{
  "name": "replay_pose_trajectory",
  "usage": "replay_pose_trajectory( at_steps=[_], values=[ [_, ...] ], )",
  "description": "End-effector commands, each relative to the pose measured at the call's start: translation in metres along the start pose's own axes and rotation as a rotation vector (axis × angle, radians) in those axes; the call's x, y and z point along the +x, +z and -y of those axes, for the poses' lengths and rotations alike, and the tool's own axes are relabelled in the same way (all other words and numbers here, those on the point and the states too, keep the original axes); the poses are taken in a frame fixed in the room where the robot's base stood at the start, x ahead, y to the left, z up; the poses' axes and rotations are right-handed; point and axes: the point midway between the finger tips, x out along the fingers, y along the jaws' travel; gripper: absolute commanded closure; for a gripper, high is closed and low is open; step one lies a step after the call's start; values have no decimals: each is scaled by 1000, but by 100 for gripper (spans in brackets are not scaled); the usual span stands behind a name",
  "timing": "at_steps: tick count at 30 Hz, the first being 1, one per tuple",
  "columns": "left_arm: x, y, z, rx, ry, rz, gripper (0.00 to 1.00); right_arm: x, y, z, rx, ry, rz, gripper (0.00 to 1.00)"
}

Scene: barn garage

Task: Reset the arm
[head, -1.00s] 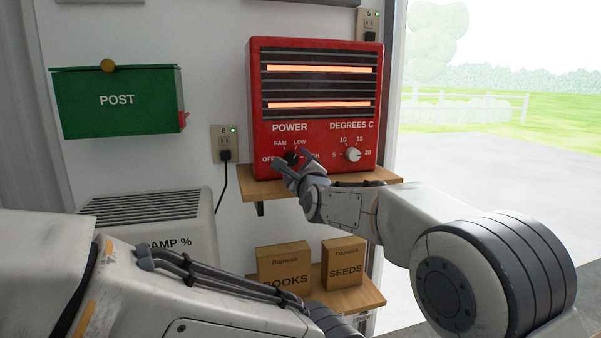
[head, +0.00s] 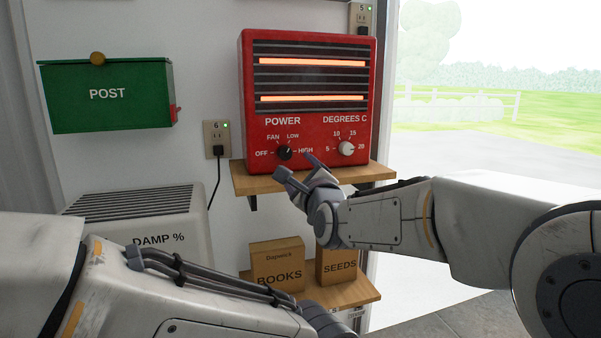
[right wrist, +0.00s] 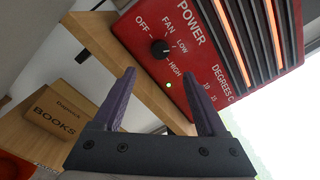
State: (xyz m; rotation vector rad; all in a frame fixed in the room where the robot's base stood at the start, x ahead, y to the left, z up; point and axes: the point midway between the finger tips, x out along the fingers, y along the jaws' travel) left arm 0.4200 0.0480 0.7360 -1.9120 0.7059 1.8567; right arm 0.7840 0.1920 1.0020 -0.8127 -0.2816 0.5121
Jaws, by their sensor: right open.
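My right gripper (head: 294,166) is open and empty, just in front of and below the red heater (head: 246,85). In the right wrist view its two fingers (right wrist: 157,76) are spread, with nothing between them. The heater's black POWER knob (head: 284,153) is clear of the fingers; it also shows in the right wrist view (right wrist: 160,49), where its mark seems to point toward HIGH. The white DEGREES C knob (head: 347,148) is to its right. The heater's bars glow orange. My left arm (head: 180,280) crosses the lower left; its gripper is not visible.
The heater stands on a wooden shelf (head: 240,181). A lower shelf (head: 345,294) holds a BOOKS box (head: 277,262) and a SEEDS box (head: 338,265). A green POST box (head: 105,97), an outlet (head: 217,139) and a DAMP % unit (head: 150,225) are at left. Open ground is at right.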

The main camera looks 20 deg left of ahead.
Motion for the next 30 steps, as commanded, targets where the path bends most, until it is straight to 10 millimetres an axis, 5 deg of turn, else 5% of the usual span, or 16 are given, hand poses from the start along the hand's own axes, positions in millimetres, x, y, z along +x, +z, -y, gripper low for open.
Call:
replay_pose_trajectory(
  at_steps=[4, 8, 14, 18, 24, 30],
  values=[
    [0, 0, 0, 0, 0, 0, 50, -4, -20, -1, -80, 27, -43, 25],
    [0, 0, 0, 0, 0, 0, 50, -26, -85, -5, -332, 137, -167, 25],
    [0, 0, 0, 0, 0, 0, 50, -109, -212, -23, -844, 505, -344, 25],
    [0, 0, 0, 0, 0, 0, 50, -187, -280, -40, -1126, 826, -353, 25],
    [0, 0, 0, 0, 0, 0, 50, -275, -325, -62, -1334, 1165, -245, 25],
    [0, 0, 0, 0, 0, 0, 50, -337, -343, -79, -1426, 1382, -108, 25]
  ],
)
